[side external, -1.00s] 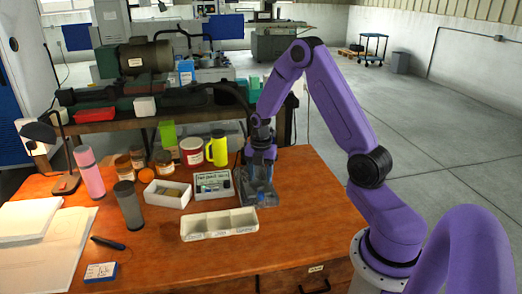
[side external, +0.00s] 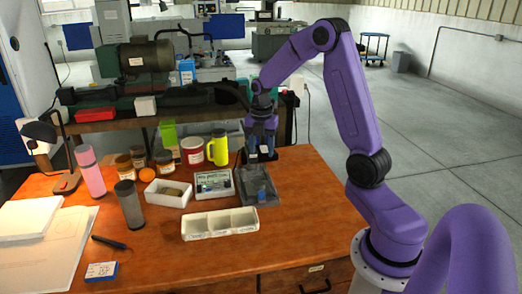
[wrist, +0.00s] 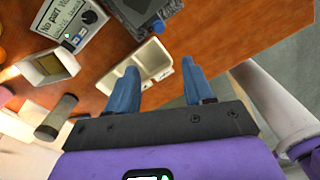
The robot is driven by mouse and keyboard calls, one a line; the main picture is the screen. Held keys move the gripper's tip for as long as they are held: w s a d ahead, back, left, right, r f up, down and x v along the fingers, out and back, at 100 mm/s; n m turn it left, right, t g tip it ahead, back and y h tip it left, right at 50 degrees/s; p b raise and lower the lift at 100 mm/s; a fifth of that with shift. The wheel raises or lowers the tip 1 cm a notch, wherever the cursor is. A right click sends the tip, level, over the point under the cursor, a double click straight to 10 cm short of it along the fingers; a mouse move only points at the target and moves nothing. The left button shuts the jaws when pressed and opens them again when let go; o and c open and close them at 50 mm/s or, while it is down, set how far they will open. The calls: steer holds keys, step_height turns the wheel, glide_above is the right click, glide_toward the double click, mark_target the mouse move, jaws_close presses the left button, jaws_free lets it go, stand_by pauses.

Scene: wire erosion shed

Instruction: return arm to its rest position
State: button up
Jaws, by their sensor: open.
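My gripper (side external: 262,156) is open and empty. It hangs pointing down behind the dark grey tray (side external: 245,184), near the back edge of the table. In the wrist view its two blue fingers (wrist: 162,88) stand wide apart with nothing between them. A small blue item (side external: 262,193) rests in the grey tray, apart from the fingers; it also shows in the wrist view (wrist: 158,27).
On the wooden table (side external: 300,220) stand a white compartment tray (side external: 219,235), a labelled display box (side external: 213,197), a white open box (side external: 153,196), a yellow-green flask (side external: 219,150), a red tin (side external: 193,164) and a dark bottle (side external: 129,210). The table's right side is clear.

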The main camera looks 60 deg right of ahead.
steer(key=s+a+r+m, duration=0.2)
steer(key=s+a, duration=0.3)
steer(key=a, duration=0.4)
steer(key=s+a+r+m, duration=0.2)
steer(key=s+a, duration=0.2)
steer(key=a, duration=0.6)
steer(key=s+a+m, duration=0.2)
steer(key=s, duration=0.7)
steer(key=s+a+r+m, duration=0.1)
steer(key=s+a+m, duration=0.1)
steer(key=s, duration=0.7)
steer(key=shift+s+a+r+m, duration=0.25)
steer(key=shift+s+a+m, duration=0.15)
steer(key=shift+m, duration=0.1)
